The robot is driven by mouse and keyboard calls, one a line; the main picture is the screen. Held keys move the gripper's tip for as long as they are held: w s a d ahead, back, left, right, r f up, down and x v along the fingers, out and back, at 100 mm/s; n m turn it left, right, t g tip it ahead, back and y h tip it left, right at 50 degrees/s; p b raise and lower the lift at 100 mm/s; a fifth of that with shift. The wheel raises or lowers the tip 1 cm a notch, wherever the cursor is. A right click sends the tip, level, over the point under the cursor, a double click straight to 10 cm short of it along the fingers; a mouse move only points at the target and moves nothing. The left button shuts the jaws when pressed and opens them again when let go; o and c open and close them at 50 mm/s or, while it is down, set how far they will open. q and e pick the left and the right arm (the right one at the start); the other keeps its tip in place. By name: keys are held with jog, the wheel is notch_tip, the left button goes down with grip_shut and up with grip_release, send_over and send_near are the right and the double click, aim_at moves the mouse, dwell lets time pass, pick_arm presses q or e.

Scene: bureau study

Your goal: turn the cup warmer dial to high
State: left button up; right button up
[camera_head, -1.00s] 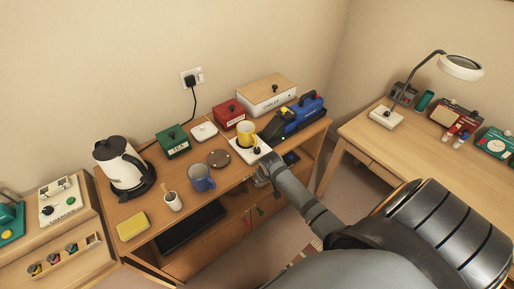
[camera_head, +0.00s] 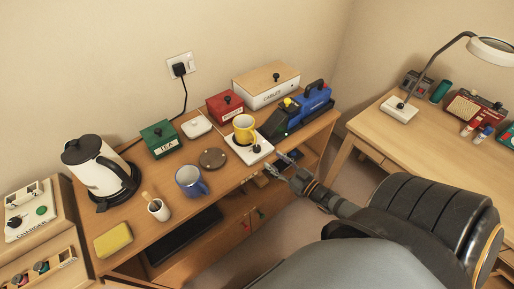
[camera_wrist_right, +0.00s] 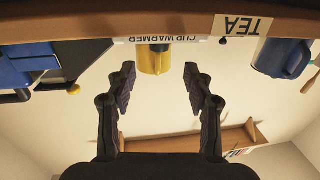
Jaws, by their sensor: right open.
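The cup warmer (camera_head: 239,152) is a white square block near the front edge of the wooden bureau, with a yellow mug (camera_head: 244,127) standing on it. Its black dial (camera_head: 257,148) is on the front right part; its setting is too small to read. My right gripper (camera_head: 274,162) is open and empty, just in front and to the right of the warmer, apart from the dial. In the right wrist view, which is upside down, the open fingers (camera_wrist_right: 160,70) face the warmer's labelled front (camera_wrist_right: 180,39) and the mug (camera_wrist_right: 153,62). The dial is not clear there. My left gripper is not in view.
A blue machine (camera_head: 311,100) stands right of the warmer, a red box (camera_head: 224,106) behind it. A brown round lid (camera_head: 213,158) and blue mug (camera_head: 190,181) are to the left. The bureau's front edge lies beside my gripper. A desk (camera_head: 385,135) stands at right.

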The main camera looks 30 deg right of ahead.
aim_at(258, 151)
jog(key=b+x, duration=0.1)
jog(key=x, duration=0.8)
jog(key=shift+w+f, duration=0.1)
jog(key=shift+w, duration=0.25)
grip_shut()
jog(key=shift+m+h+p, duration=0.3)
jog(key=shift+h+p, duration=0.1)
jog(key=shift+p, duration=0.1)
jog(key=m+h+p, duration=0.1)
jog(key=h+p, duration=0.1)
jog(key=m+h+p, duration=0.1)
jog(key=h+p, duration=0.1)
jog(key=m+h+p, duration=0.1)
jog(key=p, duration=0.1)
jog(key=shift+a+r+m+h, duration=0.1)
jog(key=shift+r+m+h, duration=0.2)
jog(key=shift+h, duration=0.1)
jog(key=shift+f+m+h+p, duration=0.2)
jog(key=shift+m+h+p, duration=0.7)
jog(key=shift+h+p, duration=0.35)
jog(key=shift+h, duration=0.25)
jog(key=shift+f, duration=0.1)
